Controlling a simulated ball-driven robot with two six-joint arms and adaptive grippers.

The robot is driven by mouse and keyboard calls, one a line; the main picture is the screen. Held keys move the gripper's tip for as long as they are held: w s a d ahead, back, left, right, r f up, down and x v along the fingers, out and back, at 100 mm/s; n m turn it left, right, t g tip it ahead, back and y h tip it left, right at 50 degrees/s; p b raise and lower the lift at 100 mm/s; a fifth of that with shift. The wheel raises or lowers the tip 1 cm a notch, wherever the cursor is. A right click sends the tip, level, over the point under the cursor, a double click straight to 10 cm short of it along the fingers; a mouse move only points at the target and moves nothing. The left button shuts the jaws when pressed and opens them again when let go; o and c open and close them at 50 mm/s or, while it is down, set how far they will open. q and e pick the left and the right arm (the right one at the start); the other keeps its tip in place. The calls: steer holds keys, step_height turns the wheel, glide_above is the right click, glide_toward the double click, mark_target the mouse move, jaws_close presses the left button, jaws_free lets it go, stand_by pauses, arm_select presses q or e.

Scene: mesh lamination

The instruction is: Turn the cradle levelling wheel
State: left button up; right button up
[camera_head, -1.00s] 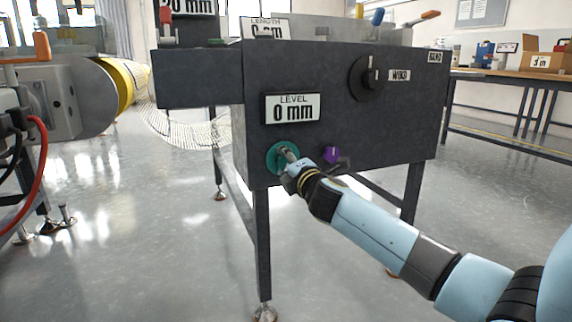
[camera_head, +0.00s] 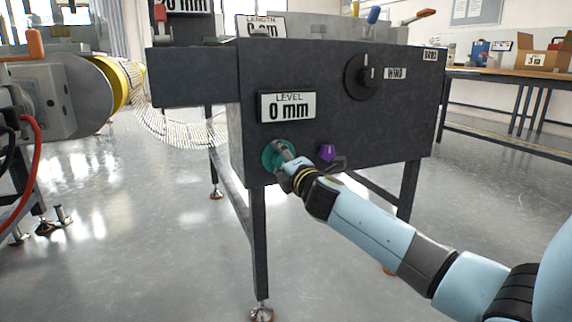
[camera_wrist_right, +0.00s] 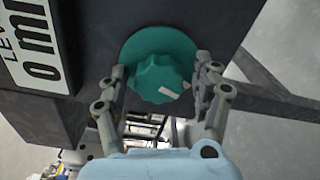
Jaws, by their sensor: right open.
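The teal levelling wheel (camera_head: 269,156) is on the front of the dark machine cabinet (camera_head: 340,130), below a LEVEL display (camera_head: 287,106) reading 0 mm. In the right wrist view the wheel (camera_wrist_right: 158,78) is a lobed knob with a white mark at its lower right, on a round teal disc. My right gripper (camera_head: 283,149) is at the wheel and partly covers it. In the right wrist view its fingers (camera_wrist_right: 162,80) are open, one on each side of the knob; I cannot tell whether they touch it. My left gripper is not in view.
A purple knob (camera_head: 327,152) sits just right of the wheel, close to my right gripper. A black WIND dial (camera_head: 362,77) is higher up on the cabinet. A yellow roll (camera_head: 126,84) with pale mesh (camera_head: 185,128) is at left. A workbench (camera_head: 510,80) stands at back right.

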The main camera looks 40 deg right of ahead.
steer(key=v, duration=1.2)
